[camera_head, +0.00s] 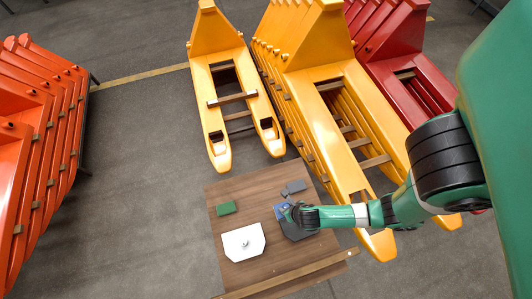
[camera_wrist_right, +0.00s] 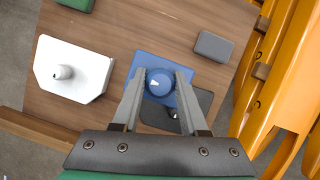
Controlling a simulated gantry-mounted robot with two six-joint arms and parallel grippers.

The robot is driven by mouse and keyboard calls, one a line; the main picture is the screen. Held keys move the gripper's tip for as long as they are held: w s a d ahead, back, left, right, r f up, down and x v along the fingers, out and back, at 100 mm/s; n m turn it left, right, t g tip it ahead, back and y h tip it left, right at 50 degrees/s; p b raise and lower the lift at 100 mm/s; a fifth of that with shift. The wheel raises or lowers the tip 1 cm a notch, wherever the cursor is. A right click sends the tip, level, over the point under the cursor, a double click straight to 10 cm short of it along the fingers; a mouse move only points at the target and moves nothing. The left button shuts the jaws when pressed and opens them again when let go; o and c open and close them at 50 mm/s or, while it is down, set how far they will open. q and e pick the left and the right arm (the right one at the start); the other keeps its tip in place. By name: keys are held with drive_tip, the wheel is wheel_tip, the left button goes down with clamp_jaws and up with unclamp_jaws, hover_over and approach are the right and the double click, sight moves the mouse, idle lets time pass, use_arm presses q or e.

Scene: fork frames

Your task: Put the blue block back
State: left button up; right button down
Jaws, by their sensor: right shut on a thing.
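The blue block (camera_wrist_right: 158,66) is a flat piece with a round blue knob on top. My right gripper (camera_wrist_right: 160,78) is shut on the knob, with one finger on each side of it. In the head view the blue block (camera_head: 280,210) shows only in part beside my right gripper (camera_head: 290,212), which hides the rest. A dark plate (camera_wrist_right: 203,104) lies partly under or behind the block and the fingers. I cannot tell whether the block touches the table or hangs just above it. My left gripper is not in view.
The wooden table (camera_head: 233,194) also carries a white plate with a knob (camera_head: 236,248), a green block (camera_head: 227,208) and dark grey blocks (camera_head: 296,186). Yellow fork frames (camera_head: 345,100) stand close beyond the table's right side. Bare wood lies between the green and grey blocks.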

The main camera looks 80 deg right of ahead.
drive_tip(key=shift+w, duration=0.15)
drive_tip(key=w+d+f+b, duration=0.2)
drive_tip(key=w+f+b, duration=0.1)
drive_tip(key=w+f, duration=0.1)
drive_tip(key=w+d+f+b, duration=0.3)
drive_tip(key=w+f+b, duration=0.1)
drive_tip(key=w+d+f+b, duration=0.2)
drive_tip(key=w+f+b, duration=0.1)
drive_tip(key=f, duration=0.1)
drive_tip(key=shift+w+d+b, duration=0.2)
drive_tip(key=shift+w+b, duration=0.1)
drive_tip(key=shift+w, duration=0.1)
drive_tip(key=shift+f, duration=0.3)
drive_tip(key=shift+f, duration=0.15)
drive_tip(key=shift+c, duration=2.2)
unclamp_jaws()
